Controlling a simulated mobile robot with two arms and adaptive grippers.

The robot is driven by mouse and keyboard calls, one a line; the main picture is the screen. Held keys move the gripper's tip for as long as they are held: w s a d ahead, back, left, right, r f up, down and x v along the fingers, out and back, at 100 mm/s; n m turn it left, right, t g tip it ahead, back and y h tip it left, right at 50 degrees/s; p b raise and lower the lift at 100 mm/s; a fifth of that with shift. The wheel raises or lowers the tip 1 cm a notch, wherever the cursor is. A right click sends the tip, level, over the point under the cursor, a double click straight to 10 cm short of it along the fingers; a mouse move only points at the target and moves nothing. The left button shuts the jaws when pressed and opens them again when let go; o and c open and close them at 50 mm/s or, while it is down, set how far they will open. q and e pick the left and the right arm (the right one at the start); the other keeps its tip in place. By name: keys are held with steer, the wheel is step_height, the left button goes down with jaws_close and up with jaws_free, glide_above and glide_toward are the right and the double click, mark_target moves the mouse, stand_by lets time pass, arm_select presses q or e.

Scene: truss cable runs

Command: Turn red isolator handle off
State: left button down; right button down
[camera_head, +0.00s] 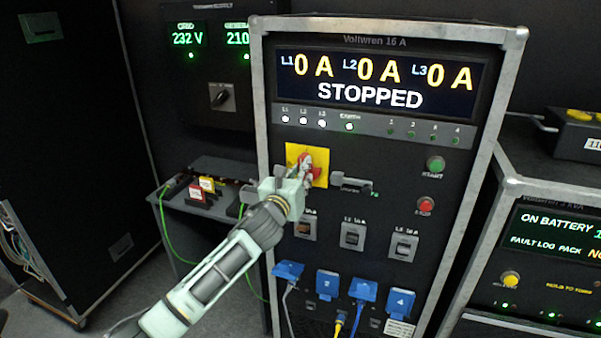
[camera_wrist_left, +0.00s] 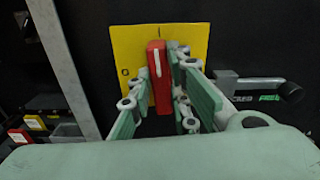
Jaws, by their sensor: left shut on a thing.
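The red isolator handle (camera_wrist_left: 160,82) stands roughly upright on its yellow plate (camera_wrist_left: 196,38) in the left wrist view. A pale line marks its upper end, and a "0" is printed at the plate's left. In the head view the yellow plate (camera_head: 291,152) is on the front of the rack panel, with the red handle (camera_head: 306,162) partly hidden by my fingers. My left gripper (camera_head: 305,170) is shut on the handle, with one finger on each side of it. My right gripper is in neither view.
The panel display (camera_head: 375,82) reads 0 A three times and STOPPED. A latch lever (camera_head: 352,184) sticks out just right of the plate. Green (camera_head: 435,165) and red (camera_head: 425,204) buttons are farther right. Blue plugs (camera_head: 363,288) with cables are below.

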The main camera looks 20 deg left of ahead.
arm_select(q)
steer(key=n, duration=0.5)
steer(key=n+p, duration=0.1)
steer(key=n, duration=0.5)
steer(key=a+f+n, duration=0.1)
steer(key=n, duration=0.4)
steer(key=shift+n, duration=0.4)
steer(key=shift+d, duration=0.1)
stand_by(0.3)
steer(key=c, duration=1.6)
jaws_free()
steer(key=shift+c, duration=0.2)
steer(key=s, duration=1.2)
steer(key=shift+a, duration=0.3)
